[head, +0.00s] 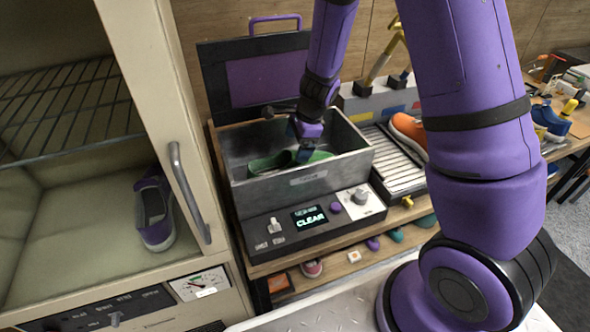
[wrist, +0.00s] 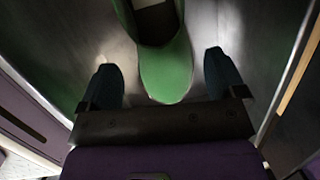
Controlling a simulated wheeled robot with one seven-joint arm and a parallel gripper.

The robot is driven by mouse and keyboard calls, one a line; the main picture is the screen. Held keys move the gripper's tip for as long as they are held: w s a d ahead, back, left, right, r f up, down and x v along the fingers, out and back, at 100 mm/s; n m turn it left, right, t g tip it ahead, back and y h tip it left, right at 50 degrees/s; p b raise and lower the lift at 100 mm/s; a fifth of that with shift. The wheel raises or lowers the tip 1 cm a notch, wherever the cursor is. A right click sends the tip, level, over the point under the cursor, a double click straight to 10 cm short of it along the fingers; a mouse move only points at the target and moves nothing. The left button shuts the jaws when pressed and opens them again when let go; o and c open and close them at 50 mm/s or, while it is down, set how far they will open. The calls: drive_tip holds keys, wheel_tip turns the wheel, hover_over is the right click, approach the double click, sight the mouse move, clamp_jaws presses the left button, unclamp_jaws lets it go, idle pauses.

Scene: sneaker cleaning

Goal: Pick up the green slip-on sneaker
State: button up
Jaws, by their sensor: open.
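The green slip-on sneaker (head: 273,162) lies in the grey metal basin (head: 300,184) of the machine with the raised lid. In the wrist view the sneaker (wrist: 166,68) points its rounded toe toward my gripper (wrist: 166,82). The two dark fingers are apart, one on each side of the toe, with a gap on both sides. They do not appear to touch it. In the head view my gripper (head: 304,152) reaches down into the basin at the sneaker's right part and hides some of it.
The basin's walls stand close around my gripper. A control panel (head: 311,216) reading "CLEAR" is in front. A purple sneaker (head: 153,212) sits in the open cabinet at left. An orange sneaker (head: 408,132) rests by a slatted rack (head: 393,165) at right.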

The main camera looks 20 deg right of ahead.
sight(292, 162)
drive_tip(key=x, duration=0.2)
drive_tip(key=shift+a+f, duration=0.1)
drive_tip(key=shift+f, duration=0.2)
drive_tip(key=shift+d+x, duration=0.15)
drive_tip(key=shift+x, duration=1.15)
drive_tip(key=shift+d+x, duration=0.15)
drive_tip(key=shift+x, duration=1.15)
drive_tip(key=shift+f, duration=0.1)
drive_tip(key=shift+c, duration=0.4)
drive_tip(key=c, duration=0.7)
drive_tip(key=shift+o, duration=0.2)
